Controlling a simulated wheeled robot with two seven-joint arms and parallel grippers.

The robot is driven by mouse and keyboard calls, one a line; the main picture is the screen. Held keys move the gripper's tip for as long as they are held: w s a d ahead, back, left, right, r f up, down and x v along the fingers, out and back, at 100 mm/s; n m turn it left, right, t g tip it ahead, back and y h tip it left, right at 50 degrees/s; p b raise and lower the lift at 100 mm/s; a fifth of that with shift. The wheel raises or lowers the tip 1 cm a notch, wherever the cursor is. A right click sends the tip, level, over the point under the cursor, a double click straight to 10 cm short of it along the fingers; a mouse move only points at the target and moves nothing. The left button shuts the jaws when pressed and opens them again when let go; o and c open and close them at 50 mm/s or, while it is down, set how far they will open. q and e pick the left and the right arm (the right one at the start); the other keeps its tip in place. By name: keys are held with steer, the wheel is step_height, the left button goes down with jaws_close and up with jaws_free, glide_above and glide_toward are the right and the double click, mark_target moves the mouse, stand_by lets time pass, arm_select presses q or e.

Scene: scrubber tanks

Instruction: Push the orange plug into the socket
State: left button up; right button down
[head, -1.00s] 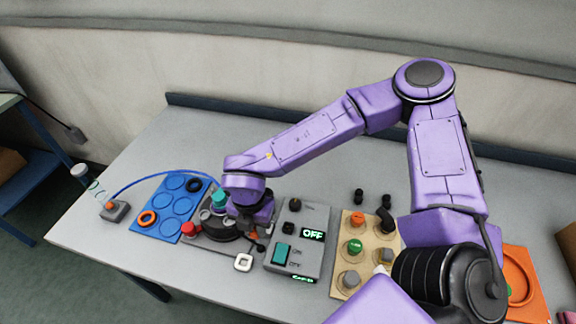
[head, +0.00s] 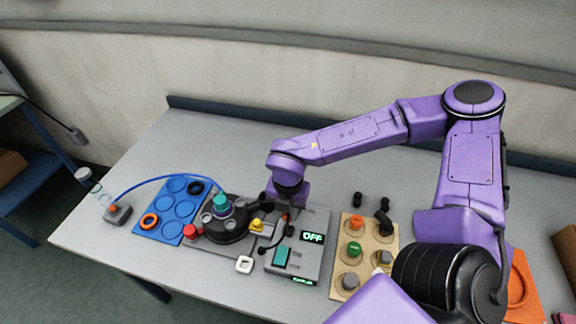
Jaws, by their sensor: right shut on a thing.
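My right gripper (head: 284,212) is over the upper left part of the grey control box (head: 312,262), shut on the orange plug (head: 288,216). Only a small bit of orange shows between the dark fingers, with a dark cable hanging below it. The socket on the control box is hidden behind the gripper and cable, so I cannot tell whether the plug touches it. The box's display (head: 312,237) reads OFF, and a teal switch (head: 281,256) sits below it. My left gripper is not in view.
Left of the box is a dark round tank unit (head: 226,225) with a teal cap, and a red knob (head: 190,231) beside it. A blue tray (head: 160,225) holds rings. A wooden board (head: 368,262) with coloured knobs stands to the right. The table's back is clear.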

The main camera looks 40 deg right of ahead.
mark_target(288, 220)
steer(key=shift+f+b, duration=1.8)
steer(key=shift+f, duration=0.45)
steer(key=shift+f, duration=0.1)
steer(key=shift+f+b, duration=0.7)
steer(key=shift+f, duration=0.2)
steer(key=shift+c, duration=1.8)
jaws_free()
steer(key=shift+r, duration=0.1)
step_height(288, 220, up, 6)
steer(key=p, duration=0.5)
steer(key=shift+p, duration=0.3)
steer(key=shift+r+b, duration=0.3)
steer(key=shift+r, duration=0.9)
